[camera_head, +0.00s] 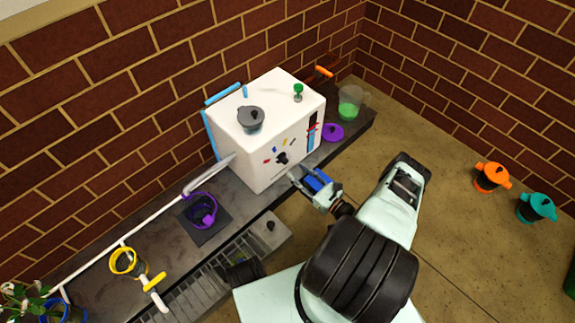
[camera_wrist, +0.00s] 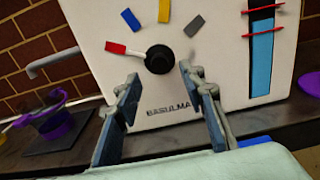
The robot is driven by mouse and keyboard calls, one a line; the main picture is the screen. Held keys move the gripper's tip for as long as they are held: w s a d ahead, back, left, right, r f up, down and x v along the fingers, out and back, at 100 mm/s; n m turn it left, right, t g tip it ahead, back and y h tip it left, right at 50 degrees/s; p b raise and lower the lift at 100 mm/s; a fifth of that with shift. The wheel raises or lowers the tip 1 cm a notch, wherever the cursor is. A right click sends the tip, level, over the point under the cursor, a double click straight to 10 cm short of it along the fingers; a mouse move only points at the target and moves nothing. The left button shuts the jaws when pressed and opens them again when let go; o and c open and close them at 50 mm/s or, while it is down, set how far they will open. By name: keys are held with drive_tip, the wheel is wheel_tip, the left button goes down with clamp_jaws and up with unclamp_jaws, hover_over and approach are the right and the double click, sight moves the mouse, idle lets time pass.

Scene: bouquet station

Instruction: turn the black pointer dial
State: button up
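The black pointer dial (camera_wrist: 158,59) is a round knob on the front of a white box-shaped machine (camera_head: 243,160); the dial also shows in the head view (camera_head: 281,159). Red (camera_wrist: 115,48), blue (camera_wrist: 131,20), yellow (camera_wrist: 164,10) and grey (camera_wrist: 194,25) marks fan around its left and upper sides. A short pale piece lies between the knob and the red mark; whether it is the pointer, I cannot tell. My gripper (camera_wrist: 160,75) is open and empty, its fingertips just below the dial, one to each side. In the head view my gripper (camera_head: 296,177) is close to the machine's front.
A grey lidded pot (camera_head: 250,120) and a green knob (camera_head: 298,91) are on the machine's top. A purple pot (camera_head: 201,211) stands left on the dark counter. A purple lid (camera_head: 333,132) and a jug with green contents (camera_head: 349,105) are to the right. Open floor lies right of the counter.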

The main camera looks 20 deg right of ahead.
sight(283, 160)
drive_tip(key=b+x, duration=0.1)
drive_tip(key=x, duration=0.5)
drive_tip(key=shift+c, duration=0.4)
drive_tip(key=shift+s, duration=0.1)
clamp_jaws()
